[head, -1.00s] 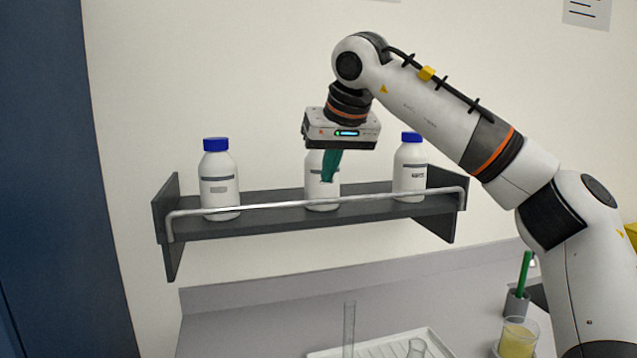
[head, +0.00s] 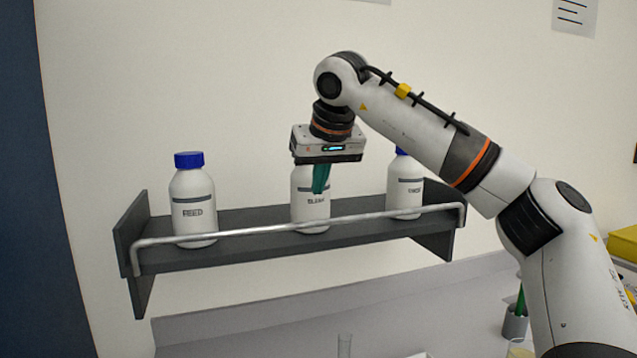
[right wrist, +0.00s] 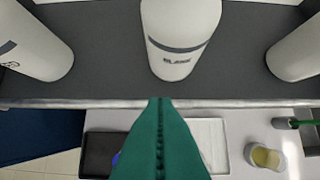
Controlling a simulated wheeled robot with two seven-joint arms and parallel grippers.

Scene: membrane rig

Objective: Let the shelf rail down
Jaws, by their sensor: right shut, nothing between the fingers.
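The shelf rail (head: 262,230) is a silvery bar along the front of the dark grey wall shelf (head: 258,216). It stands raised in front of three white bottles. My right gripper (head: 319,192) has green fingers pointing down, shut and empty, in front of the middle bottle (head: 308,212) and above the rail. In the right wrist view the fingertips (right wrist: 160,100) overlap the line of the rail (right wrist: 70,103); I cannot tell whether they touch it. The middle bottle (right wrist: 180,40) stands just behind them. My left gripper is not in view.
The FEED bottle (head: 192,208) with a blue cap stands at the left of the shelf, and another bottle (head: 404,190) at the right. A bench (head: 270,325) lies below, with a green item in a grey holder (head: 515,322). A beaker (right wrist: 266,157) stands there too.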

